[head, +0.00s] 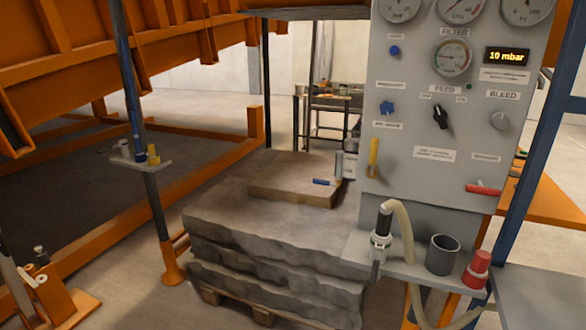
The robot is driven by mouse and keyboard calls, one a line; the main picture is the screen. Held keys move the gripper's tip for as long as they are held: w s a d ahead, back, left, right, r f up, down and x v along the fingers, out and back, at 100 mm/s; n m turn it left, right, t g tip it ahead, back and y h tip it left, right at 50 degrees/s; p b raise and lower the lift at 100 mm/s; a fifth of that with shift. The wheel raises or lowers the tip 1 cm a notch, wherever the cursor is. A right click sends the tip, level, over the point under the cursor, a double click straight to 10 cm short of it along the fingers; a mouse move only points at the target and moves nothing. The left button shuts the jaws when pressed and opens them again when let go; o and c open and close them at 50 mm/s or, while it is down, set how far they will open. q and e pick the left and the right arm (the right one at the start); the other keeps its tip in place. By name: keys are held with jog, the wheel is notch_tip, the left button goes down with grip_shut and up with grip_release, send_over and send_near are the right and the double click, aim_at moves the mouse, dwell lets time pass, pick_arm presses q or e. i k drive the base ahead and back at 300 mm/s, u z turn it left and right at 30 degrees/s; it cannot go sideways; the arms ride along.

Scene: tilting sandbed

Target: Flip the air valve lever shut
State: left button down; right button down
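The grey control panel (440,178) stands at the right. A yellow lever (374,157) points upright on its lower left. A red lever (483,188) lies nearly level on its lower right, below a small label. The labels beside both levers are too small to read, so I cannot tell which one is the air valve lever. Neither of my grippers shows in the head view, and nothing touches either lever.
Below the panel, a shelf (410,268) carries a black-topped nozzle (383,220) with a pale hose, a grey cup (441,254) and a red-capped part (478,268). Stacked slabs (240,240) stand left of it. A blue post (545,130) rises at the right.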

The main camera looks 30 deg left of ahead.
aim_at(375, 141)
jog(key=u, duration=0.35)
jog(key=k, duration=0.75)
jog(key=u, duration=0.75)
jog(key=i, duration=1)
jog(key=z, duration=0.5)
jog(key=i, duration=0.95)
jog(key=z, duration=1.15)
jog(key=i, duration=0.2)
jog(key=z, duration=0.2)
